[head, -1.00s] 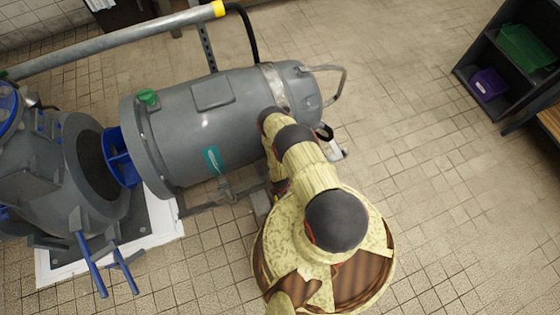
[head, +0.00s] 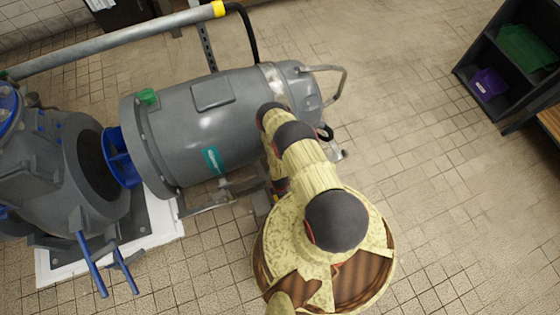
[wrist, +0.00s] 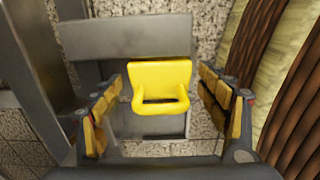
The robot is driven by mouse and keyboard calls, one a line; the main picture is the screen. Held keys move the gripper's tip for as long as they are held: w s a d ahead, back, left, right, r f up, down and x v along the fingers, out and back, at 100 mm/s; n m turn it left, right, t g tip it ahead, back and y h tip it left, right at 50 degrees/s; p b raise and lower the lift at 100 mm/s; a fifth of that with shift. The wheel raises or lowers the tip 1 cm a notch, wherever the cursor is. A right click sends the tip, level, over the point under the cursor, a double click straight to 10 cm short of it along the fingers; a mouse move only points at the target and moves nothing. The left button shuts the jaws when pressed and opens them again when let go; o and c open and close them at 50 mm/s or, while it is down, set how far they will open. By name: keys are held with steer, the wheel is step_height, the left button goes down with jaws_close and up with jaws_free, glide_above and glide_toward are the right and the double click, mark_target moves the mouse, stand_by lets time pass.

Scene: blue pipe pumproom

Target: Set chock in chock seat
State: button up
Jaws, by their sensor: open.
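A yellow chock (wrist: 160,73) with a loop handle on its near side shows in the middle of the wrist view. It lies against or over a flat grey metal frame (wrist: 115,40); I cannot tell whether this frame is the chock seat or whether the chock is seated in it. My gripper (wrist: 160,104) is open, with one finger on each side of the chock and visible gaps to both. In the head view my arm hides most of the gripper, and I cannot make out the chock there.
A large grey motor (head: 215,125) lies beside my arm, in front of a grey pump (head: 70,175) with blue rods (head: 92,265). A grey beam (wrist: 32,75) runs along the left of the wrist view. A dark shelf (head: 490,75) stands at right. Tiled floor (head: 440,220) is clear there.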

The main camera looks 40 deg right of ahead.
step_height(320, 180, up, 10)
steer(key=shift+r, duration=0.1)
stand_by(0.4)
